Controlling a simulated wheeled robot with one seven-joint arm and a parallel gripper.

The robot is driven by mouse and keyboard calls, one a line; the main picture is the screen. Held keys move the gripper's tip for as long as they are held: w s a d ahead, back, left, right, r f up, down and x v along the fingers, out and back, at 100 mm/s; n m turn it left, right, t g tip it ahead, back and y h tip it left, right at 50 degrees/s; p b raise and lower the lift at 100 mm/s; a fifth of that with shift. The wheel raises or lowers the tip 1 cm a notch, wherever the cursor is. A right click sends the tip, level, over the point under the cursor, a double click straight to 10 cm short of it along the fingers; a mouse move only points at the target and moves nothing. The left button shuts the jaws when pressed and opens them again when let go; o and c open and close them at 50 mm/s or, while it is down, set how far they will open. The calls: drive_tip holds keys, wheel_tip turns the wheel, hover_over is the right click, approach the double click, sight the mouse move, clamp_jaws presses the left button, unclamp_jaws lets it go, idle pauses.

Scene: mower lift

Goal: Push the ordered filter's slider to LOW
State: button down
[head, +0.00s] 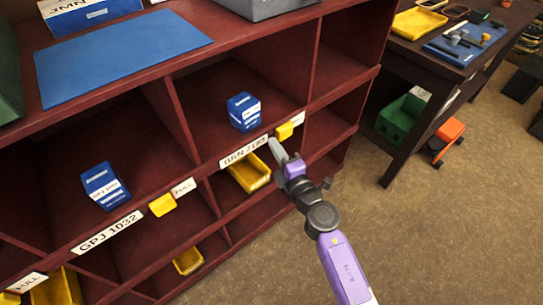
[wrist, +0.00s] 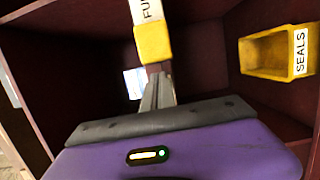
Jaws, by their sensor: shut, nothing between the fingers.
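Two blue filter boxes stand in shelf bays in the head view: one (head: 244,112) above the label BRN with a number I cannot read surely (head: 243,151), the other (head: 104,186) above the label GPJ 1032 (head: 109,231). Each bay's front edge has a yellow slider: the BRN one (head: 285,131) shows part of a white tag, the GPJ one (head: 162,205) sits beside a FULL tag (head: 183,188). My gripper (head: 274,147) is shut and empty, just below the BRN slider. In the wrist view its fingertips (wrist: 160,78) appear close to a yellow slider (wrist: 153,43); contact is unclear.
A yellow bin (head: 249,172) sits in the bay below the BRN label. A bin marked SEALS (wrist: 279,52) shows at the right in the wrist view. A dark workbench (head: 420,55) stands at the right, with open floor (head: 440,230) in front.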

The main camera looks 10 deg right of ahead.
drive_tip(key=shift+w+d, duration=0.2)
drive_tip(key=shift+d, duration=0.3)
drive_tip(key=w+d, duration=0.3)
drive_tip(key=d, duration=0.3)
drive_tip(key=shift+d+p, duration=0.25)
drive_tip(key=shift+p, duration=0.1)
